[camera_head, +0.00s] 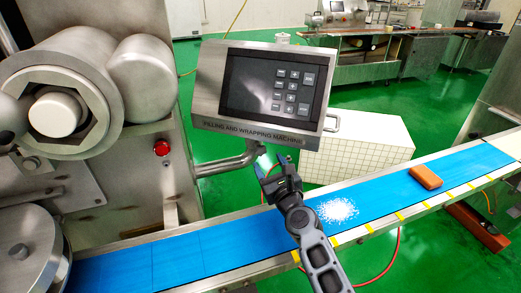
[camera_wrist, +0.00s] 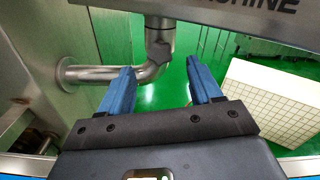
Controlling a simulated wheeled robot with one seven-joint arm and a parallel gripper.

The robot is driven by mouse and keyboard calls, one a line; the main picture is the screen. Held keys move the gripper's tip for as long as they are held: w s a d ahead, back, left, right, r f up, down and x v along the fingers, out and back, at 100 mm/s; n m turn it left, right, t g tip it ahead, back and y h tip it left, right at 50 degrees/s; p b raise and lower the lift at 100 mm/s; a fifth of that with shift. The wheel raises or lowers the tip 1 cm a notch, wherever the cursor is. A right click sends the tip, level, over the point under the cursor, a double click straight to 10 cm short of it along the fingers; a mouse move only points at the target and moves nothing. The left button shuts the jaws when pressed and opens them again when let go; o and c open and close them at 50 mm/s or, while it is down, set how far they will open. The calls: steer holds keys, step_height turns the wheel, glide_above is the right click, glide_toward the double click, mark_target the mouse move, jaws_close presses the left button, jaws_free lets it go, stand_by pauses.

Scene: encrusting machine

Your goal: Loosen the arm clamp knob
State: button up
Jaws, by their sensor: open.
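The control panel (camera_head: 212,85) is held by a bent metal support arm (camera_head: 225,165), which also shows in the wrist view (camera_wrist: 100,75). In the wrist view a darker clamp knob (camera_wrist: 160,48) sits on the upright part of this arm, just under the panel. In the head view I cannot make out the knob clearly. My gripper (camera_head: 276,172) is below the panel, beside the lower end of the support arm. In the wrist view its two blue fingers (camera_wrist: 160,72) are apart and empty. The knob lies ahead of them, between the tips, with no visible contact.
A blue conveyor belt (camera_head: 190,252) runs under my arm, with a white powder pile (camera_head: 337,210) and an orange-brown block (camera_head: 425,177) on it. A tiled white box (camera_head: 365,150) stands behind. The machine body, with a red button (camera_head: 161,147), is at left.

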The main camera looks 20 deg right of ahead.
mark_target(261, 151)
steer(key=shift+w+b, duration=1.65)
steer(key=shift+w, duration=2.25)
